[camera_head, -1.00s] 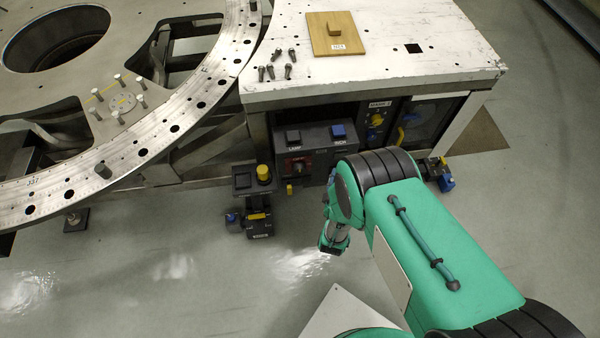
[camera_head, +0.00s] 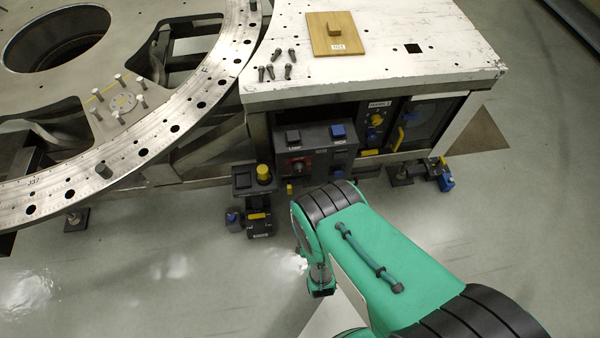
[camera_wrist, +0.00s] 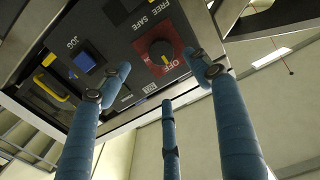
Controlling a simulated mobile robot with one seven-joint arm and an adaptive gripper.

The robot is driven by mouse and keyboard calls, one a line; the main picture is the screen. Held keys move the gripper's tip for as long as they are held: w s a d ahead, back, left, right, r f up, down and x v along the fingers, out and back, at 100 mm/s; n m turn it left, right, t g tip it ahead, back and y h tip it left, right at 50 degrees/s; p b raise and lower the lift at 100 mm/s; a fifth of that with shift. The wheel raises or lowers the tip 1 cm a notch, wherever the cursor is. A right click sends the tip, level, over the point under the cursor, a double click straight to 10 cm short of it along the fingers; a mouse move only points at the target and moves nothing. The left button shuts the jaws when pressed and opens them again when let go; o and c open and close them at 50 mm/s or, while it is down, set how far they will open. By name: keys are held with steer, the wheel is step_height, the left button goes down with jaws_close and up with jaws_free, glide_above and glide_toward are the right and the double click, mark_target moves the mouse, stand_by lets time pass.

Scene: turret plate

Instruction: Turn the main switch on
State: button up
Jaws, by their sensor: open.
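A rotary switch with a black knob (camera_wrist: 160,51) on a red plate (camera_wrist: 178,68) is in the upper middle of the wrist view.
Beside the switch is a blue JOG button (camera_wrist: 84,62). A yellow handle (camera_wrist: 48,88) is farther left. Right of the box is a panel with a yellow knob (camera_head: 377,119). A white tabletop (camera_head: 440,45) overhangs the box.

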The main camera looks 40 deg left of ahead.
mark_target(300, 173)
steer(key=b+x, duration=0.3)
steer(key=x, duration=1)
steer(key=shift+w+a, duration=0.25)
steer(key=shift+w, duration=0.05)
steer(key=shift+f, duration=0.1)
steer(key=c, duration=1.1)
